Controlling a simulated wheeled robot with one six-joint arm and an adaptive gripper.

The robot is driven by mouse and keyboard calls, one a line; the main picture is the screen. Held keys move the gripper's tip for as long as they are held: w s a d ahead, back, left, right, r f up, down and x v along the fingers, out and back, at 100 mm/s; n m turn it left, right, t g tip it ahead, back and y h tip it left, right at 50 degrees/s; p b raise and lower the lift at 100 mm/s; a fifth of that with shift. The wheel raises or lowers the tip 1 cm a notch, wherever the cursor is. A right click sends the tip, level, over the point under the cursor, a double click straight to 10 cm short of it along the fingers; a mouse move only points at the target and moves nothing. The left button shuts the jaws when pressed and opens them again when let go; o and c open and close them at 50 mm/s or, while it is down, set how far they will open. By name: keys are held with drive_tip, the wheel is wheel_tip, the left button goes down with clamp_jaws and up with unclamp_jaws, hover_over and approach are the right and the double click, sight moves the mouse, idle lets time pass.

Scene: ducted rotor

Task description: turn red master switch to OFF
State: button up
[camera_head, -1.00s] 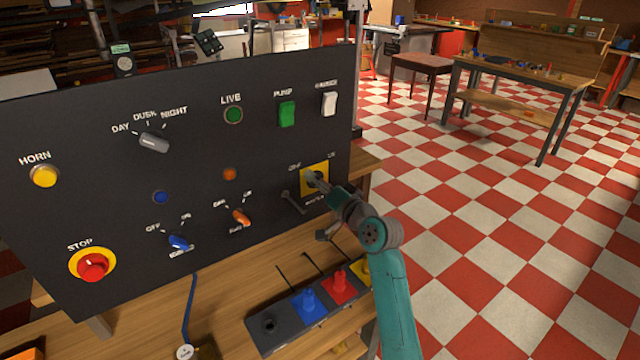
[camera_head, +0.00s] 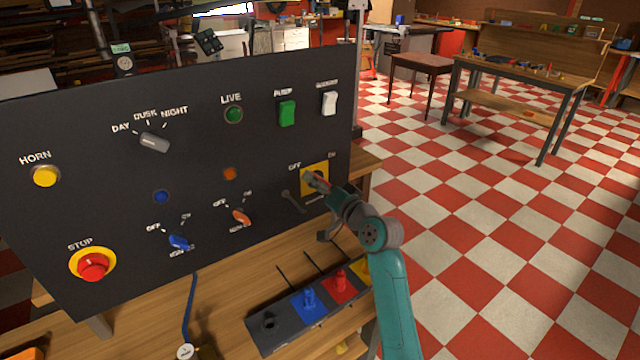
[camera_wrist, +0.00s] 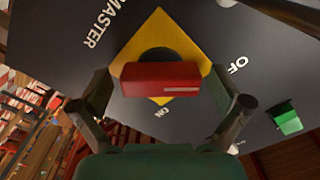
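The red master switch handle (camera_wrist: 150,79) sits on a dark round base on a yellow diamond plate (camera_wrist: 158,28). In the wrist view its white-marked end points right, close to the OFF label; ON is below. In the head view the yellow plate (camera_head: 322,169) is at the panel's lower right, and the red handle (camera_head: 312,178) shows slanting toward OFF. My gripper (camera_wrist: 160,88) is open in front of the plate, one finger beyond each end of the handle, with small gaps visible. Whether a finger touches it is unclear.
A box with coloured knobs (camera_head: 290,325) stands below on the wooden bench. Floor right is open.

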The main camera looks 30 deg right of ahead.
drive_tip(key=s, duration=1.2)
idle(0.5)
drive_tip(key=s+a+f+n+g+h, duration=0.1)
drive_tip(key=s+a+f, duration=0.5)
drive_tip(key=s+f, duration=0.25)
drive_tip(key=s+a+f+g+h, duration=0.1)
drive_tip(key=s+a+f, duration=0.65)
drive_tip(key=f, duration=0.25)
drive_tip(key=s+a+r+n+y, duration=0.1)
drive_tip(key=s+a+n, duration=0.3)
drive_tip(key=s, duration=0.9)
drive_tip(key=s+a+r+n+g+y, duration=0.1)
drive_tip(key=s+a+n, duration=0.2)
drive_tip(key=s, duration=1)
drive_tip(key=shift+s+a+n, duration=0.25)
drive_tip(key=shift+a+n, duration=0.15)
